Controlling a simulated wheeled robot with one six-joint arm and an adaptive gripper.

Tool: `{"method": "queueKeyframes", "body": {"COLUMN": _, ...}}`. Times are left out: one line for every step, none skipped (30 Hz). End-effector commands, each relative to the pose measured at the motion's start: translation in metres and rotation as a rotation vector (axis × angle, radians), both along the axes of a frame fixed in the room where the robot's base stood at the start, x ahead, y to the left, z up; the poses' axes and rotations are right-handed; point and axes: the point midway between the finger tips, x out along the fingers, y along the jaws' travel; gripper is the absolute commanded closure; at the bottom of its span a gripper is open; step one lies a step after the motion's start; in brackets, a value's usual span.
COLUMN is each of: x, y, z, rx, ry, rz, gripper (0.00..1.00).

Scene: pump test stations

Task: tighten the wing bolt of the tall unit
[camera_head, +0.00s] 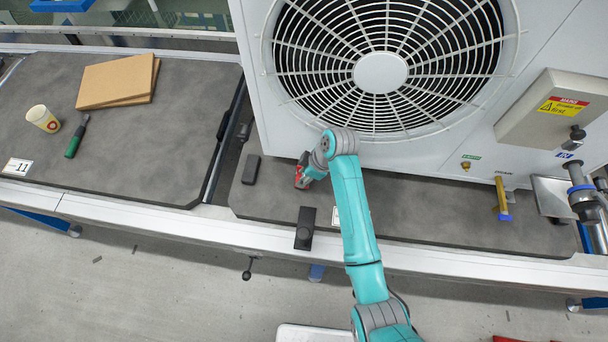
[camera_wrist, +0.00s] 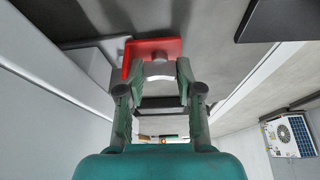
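The tall unit is the large white cabinet (camera_head: 245,60) with a round fan grille, standing on the grey bench. My gripper (camera_head: 304,179) is low at the unit's front left foot, beside a small red part (camera_head: 300,182). In the wrist view the red part (camera_wrist: 155,46) lies just beyond my fingertips (camera_wrist: 160,80). The fingers stand apart, with a pale curved piece between their tips. Whether they press on it I cannot tell. I cannot make out the wing bolt for certain; the arm and fingers cover part of this spot.
A black block (camera_head: 251,169) lies left of my gripper, and a dark bracket (camera_head: 305,228) sits at the bench's front edge. A yellow-handled part (camera_head: 502,197) and pipe fittings (camera_head: 583,195) are at the right.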

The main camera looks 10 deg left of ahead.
Motion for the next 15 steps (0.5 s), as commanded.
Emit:
{"method": "queueKeyframes", "body": {"x": 0.0, "y": 0.0, "z": 0.0, "rx": 0.0, "ry": 0.0, "rz": 0.0, "gripper": 1.0}}
{"method": "queueKeyframes", "body": {"x": 0.0, "y": 0.0, "z": 0.0, "rx": 0.0, "ry": 0.0, "rz": 0.0, "gripper": 1.0}}
{"method": "queueKeyframes", "body": {"x": 0.0, "y": 0.0, "z": 0.0, "rx": 0.0, "ry": 0.0, "rz": 0.0, "gripper": 1.0}}
{"method": "queueKeyframes", "body": {"x": 0.0, "y": 0.0, "z": 0.0, "rx": 0.0, "ry": 0.0, "rz": 0.0, "gripper": 1.0}}
{"method": "queueKeyframes", "body": {"x": 0.0, "y": 0.0, "z": 0.0, "rx": 0.0, "ry": 0.0, "rz": -0.001, "gripper": 1.0}}
{"method": "queueKeyframes", "body": {"x": -0.0001, "y": 0.0, "z": -0.0001, "rx": 0.0, "ry": 0.0, "rz": -0.003, "gripper": 1.0}}
{"method": "queueKeyframes", "body": {"x": -0.0002, "y": 0.0, "z": -0.0001, "rx": 0.0, "ry": 0.0, "rz": -0.005, "gripper": 1.0}}
{"method": "queueKeyframes", "body": {"x": -0.0003, "y": 0.0, "z": -0.0001, "rx": 0.0, "ry": 0.001, "rz": -0.009, "gripper": 1.0}}
{"method": "queueKeyframes", "body": {"x": -0.0004, "y": 0.0, "z": -0.0002, "rx": 0.0, "ry": 0.001, "rz": -0.017, "gripper": 1.0}}
{"method": "queueKeyframes", "body": {"x": -0.0005, "y": 0.0, "z": -0.0004, "rx": 0.0, "ry": 0.0, "rz": -0.025, "gripper": 1.0}}
{"method": "queueKeyframes", "body": {"x": -0.0007, "y": 0.0, "z": -0.0004, "rx": 0.0, "ry": 0.0, "rz": -0.032, "gripper": 1.0}}
{"method": "queueKeyframes", "body": {"x": -0.0008, "y": 0.0001, "z": -0.0005, "rx": 0.0, "ry": 0.0, "rz": -0.045, "gripper": 1.0}}
{"method": "queueKeyframes", "body": {"x": -0.0008, "y": 0.0001, "z": -0.0005, "rx": 0.0, "ry": 0.0, "rz": -0.058, "gripper": 1.0}}
{"method": "queueKeyframes", "body": {"x": -0.0009, "y": 0.0001, "z": -0.0005, "rx": 0.0, "ry": -0.001, "rz": -0.072, "gripper": 1.0}}
{"method": "queueKeyframes", "body": {"x": -0.001, "y": 0.0001, "z": -0.0003, "rx": -0.001, "ry": -0.001, "rz": -0.095, "gripper": 1.0}}
